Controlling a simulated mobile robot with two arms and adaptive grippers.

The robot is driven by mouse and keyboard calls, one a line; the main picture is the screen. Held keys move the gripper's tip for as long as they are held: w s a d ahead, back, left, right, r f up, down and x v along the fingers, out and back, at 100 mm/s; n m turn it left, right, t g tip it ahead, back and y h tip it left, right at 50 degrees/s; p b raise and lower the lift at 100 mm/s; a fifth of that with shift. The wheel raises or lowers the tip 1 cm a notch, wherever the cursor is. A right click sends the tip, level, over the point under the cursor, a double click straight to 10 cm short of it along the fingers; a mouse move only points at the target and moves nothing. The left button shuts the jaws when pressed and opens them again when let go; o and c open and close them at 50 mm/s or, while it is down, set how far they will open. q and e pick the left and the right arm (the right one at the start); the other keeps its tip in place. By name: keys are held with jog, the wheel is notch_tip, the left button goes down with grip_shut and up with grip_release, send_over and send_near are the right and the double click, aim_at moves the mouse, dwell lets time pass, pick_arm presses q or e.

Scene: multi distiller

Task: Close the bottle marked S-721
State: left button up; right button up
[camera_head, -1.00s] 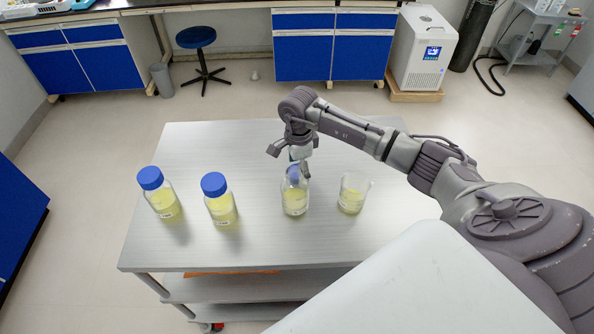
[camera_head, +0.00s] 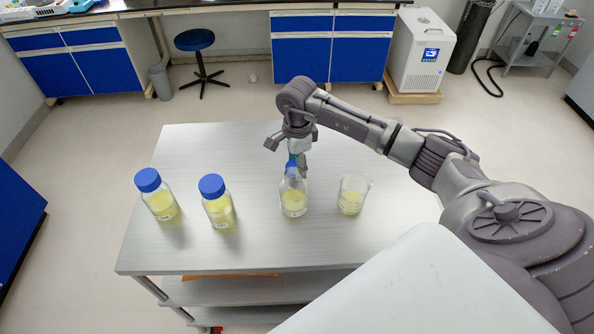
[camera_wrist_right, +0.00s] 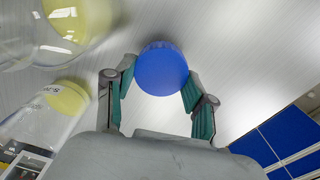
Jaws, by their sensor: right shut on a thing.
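An open clear bottle (camera_head: 293,197) with yellow liquid and a white label stands on the steel table (camera_head: 330,245); its label is too small to read in the head view. My right gripper (camera_head: 290,157) is just above and behind its neck. In the wrist view my right gripper (camera_wrist_right: 160,88) is shut on a blue cap (camera_wrist_right: 161,69), held between its two fingers. Glassware with yellow liquid (camera_wrist_right: 65,105) shows at the left of the wrist view, apart from the cap; its label is only partly legible. Whether the cap touches the bottle neck is unclear. My left gripper is not in view.
A beaker (camera_head: 352,196) with yellow liquid stands just right of the open bottle. Two blue-capped bottles, one at far left (camera_head: 160,200) and one nearer (camera_head: 219,207), stand to its left. The table's back left area is clear.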

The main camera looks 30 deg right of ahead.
notch_tip(320, 180, up, 7)
jog(key=shift+b, duration=0.7)
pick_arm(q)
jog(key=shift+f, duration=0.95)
pick_arm(e)
jog(key=shift+r, duration=0.25)
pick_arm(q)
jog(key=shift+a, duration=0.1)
